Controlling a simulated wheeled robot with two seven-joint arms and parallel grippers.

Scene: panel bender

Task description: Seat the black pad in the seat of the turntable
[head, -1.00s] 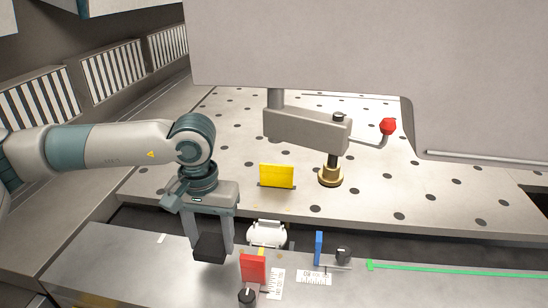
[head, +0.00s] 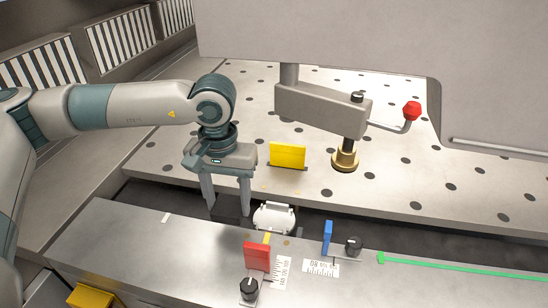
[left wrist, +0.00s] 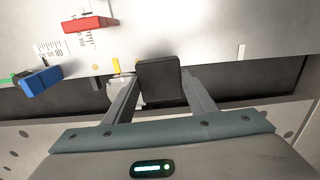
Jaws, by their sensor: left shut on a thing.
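My left gripper (head: 228,209) is shut on the black pad (head: 231,206), which sits dark between its two fingertips. In the left wrist view the pad (left wrist: 159,82) shows as a rounded black block between the fingers. The gripper points down over the dark gap behind the front sheet, just left of a small white rounded part (head: 273,217). In the wrist view the pad partly covers that white part (left wrist: 122,92). I cannot tell for certain that this part is the turntable, and no open seat shows clearly. My right gripper is not in view.
The front metal surface (head: 190,255) carries a red block (head: 257,256), a blue block (head: 327,238), black knobs and scales. Behind the gap, the perforated table (head: 215,115) holds a yellow plate (head: 287,155) and a grey clamp arm (head: 320,108) above a brass foot (head: 345,159).

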